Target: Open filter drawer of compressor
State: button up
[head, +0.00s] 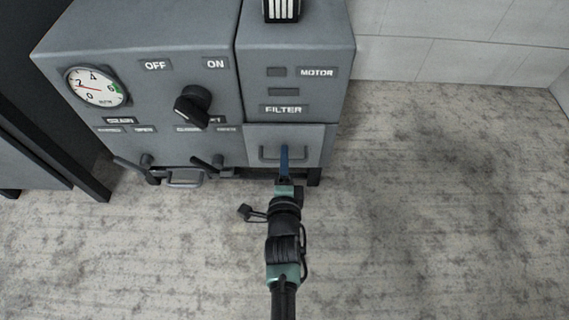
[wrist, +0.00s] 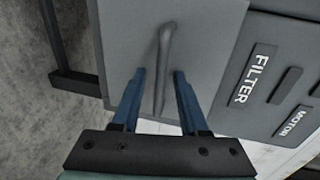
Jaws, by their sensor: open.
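The compressor is a grey cabinet. Its filter drawer (head: 316,148) is the plain grey front below the FILTER label (head: 284,109), at the lower right of the cabinet. The drawer front fills the upper middle of the wrist view (wrist: 120,35). A grey bar handle (head: 265,154) is on the drawer front; it also shows in the wrist view (wrist: 164,55). My gripper (head: 284,152) is at the handle with its blue fingers apart. In the wrist view my gripper (wrist: 160,74) has one finger on each side of the handle, with gaps visible. Whether the drawer is fully closed is hard to tell.
Left of the drawer are a pressure gauge (head: 96,86), a black OFF/ON knob (head: 193,105) and two lever valves (head: 207,163) (head: 136,168). A dark frame (head: 50,150) stands at far left. The floor (head: 440,210) at right is clear.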

jog(key=shift+w, duration=0.35)
grip_shut()
dwell(1.2)
